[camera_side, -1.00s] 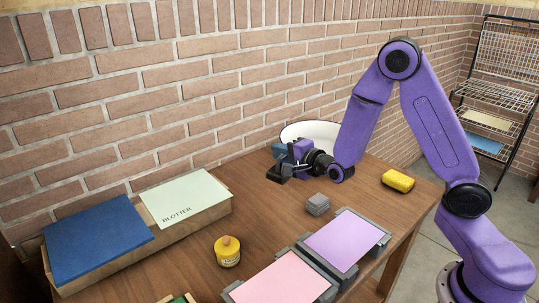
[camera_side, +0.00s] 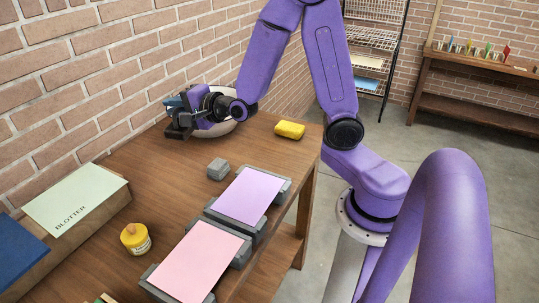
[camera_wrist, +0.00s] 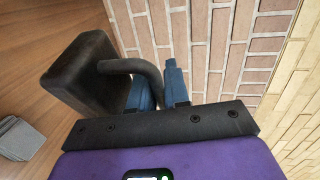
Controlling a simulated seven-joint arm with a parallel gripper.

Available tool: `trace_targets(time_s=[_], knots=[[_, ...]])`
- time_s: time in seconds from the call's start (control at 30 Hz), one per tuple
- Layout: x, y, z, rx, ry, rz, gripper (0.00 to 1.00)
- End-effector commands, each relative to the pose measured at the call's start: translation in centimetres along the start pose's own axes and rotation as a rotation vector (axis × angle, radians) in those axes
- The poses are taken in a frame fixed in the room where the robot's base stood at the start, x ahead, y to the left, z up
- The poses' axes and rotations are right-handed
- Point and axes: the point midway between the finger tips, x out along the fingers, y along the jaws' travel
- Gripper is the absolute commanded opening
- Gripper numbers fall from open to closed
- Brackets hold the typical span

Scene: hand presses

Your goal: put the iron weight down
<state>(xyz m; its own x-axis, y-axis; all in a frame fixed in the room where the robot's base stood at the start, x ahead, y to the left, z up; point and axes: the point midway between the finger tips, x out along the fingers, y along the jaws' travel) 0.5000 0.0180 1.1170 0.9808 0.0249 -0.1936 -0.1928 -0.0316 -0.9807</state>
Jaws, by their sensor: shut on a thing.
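The iron weight (camera_wrist: 88,72) is a dark block with a bent bar handle. In the wrist view it hangs to the left of my gripper (camera_wrist: 158,88), whose blue fingers are shut on the handle. In the side view the weight (camera_side: 178,132) is at the far end of the wooden table, beside my gripper (camera_side: 176,103). It is low over the tabletop there. I cannot tell whether its underside touches the wood.
The blotter (camera_side: 76,199) lies at left. Bare wood lies between.

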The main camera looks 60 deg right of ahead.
Motion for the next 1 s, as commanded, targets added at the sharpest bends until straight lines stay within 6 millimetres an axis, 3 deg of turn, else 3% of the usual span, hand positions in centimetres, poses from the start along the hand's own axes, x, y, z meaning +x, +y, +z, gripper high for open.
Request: trace_targets(time_s=[0.03, 0.5, 1.0], knots=[[0.1, -0.9, -0.2, 0.004, 0.003, -0.012, 0.0], [2.2, -1.9, -4.7, 0.01, 0.05, -0.008, 0.0], [2.7, -2.6, -9.6, 0.017, 0.095, -0.007, 0.0]])
